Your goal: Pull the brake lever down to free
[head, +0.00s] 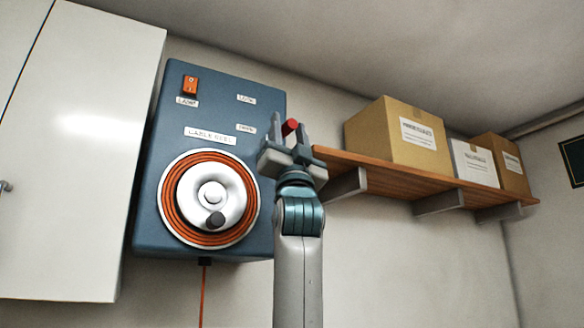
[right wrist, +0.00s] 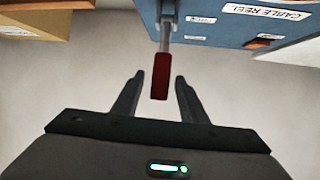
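The brake lever has a red grip (head: 290,127) and shows at the right side of the blue cable reel panel (head: 222,82). In the right wrist view its red grip (right wrist: 160,77) hangs from a grey shaft that joins the panel. My right gripper (head: 290,122) is open, with its fingers on either side of the red grip. In the right wrist view a gap shows on both sides, so the fingers do not touch it. The lower shaft is hidden behind my gripper in the head view. My left gripper is not in view.
The reel (head: 210,198) with orange cable sits low on the panel, with an orange switch (head: 190,84) above. A wooden shelf (head: 400,176) with boxes (head: 395,135) stands close on the right. A white cabinet (head: 75,150) is on the left.

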